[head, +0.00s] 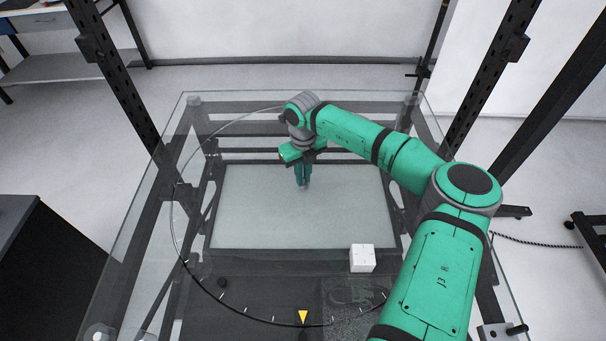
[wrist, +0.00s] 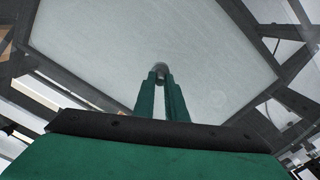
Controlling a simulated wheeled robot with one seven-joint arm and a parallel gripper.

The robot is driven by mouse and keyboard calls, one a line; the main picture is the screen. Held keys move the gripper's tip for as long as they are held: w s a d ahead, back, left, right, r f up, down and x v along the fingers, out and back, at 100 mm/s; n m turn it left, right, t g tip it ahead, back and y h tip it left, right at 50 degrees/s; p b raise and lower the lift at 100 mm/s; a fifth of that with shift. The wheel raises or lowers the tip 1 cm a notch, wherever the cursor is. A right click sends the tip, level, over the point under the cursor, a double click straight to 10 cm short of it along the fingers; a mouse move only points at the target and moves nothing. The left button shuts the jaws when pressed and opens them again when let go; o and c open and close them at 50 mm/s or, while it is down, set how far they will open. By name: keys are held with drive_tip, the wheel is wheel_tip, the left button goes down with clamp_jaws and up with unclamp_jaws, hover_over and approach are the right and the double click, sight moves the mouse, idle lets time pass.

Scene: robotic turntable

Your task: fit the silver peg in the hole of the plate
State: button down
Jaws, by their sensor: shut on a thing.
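My gripper (head: 303,181) hangs over the far middle of the glass turntable, pointing down. In the wrist view its two green fingers (wrist: 161,88) are shut on the silver peg (wrist: 160,68), whose rounded grey end shows between the fingertips. In the head view the peg is too small and too covered by the fingers to make out clearly. A small white block (head: 362,258) stands on the glass nearer to me and to the right, well apart from the gripper. I cannot tell which thing is the plate, and no hole can be made out.
The glass top (head: 140,235) has a ring line with tick marks and a yellow triangle marker (head: 303,317) at the near side. Dark posts rise around the table. The glass left of my gripper is clear.

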drive_tip(key=c, duration=1.7)
unclamp_jaws()
wheel_tip(320, 180, up, 11)
drive_tip(key=shift+f, duration=0.15)
drive_tip(key=shift+a, duration=0.1)
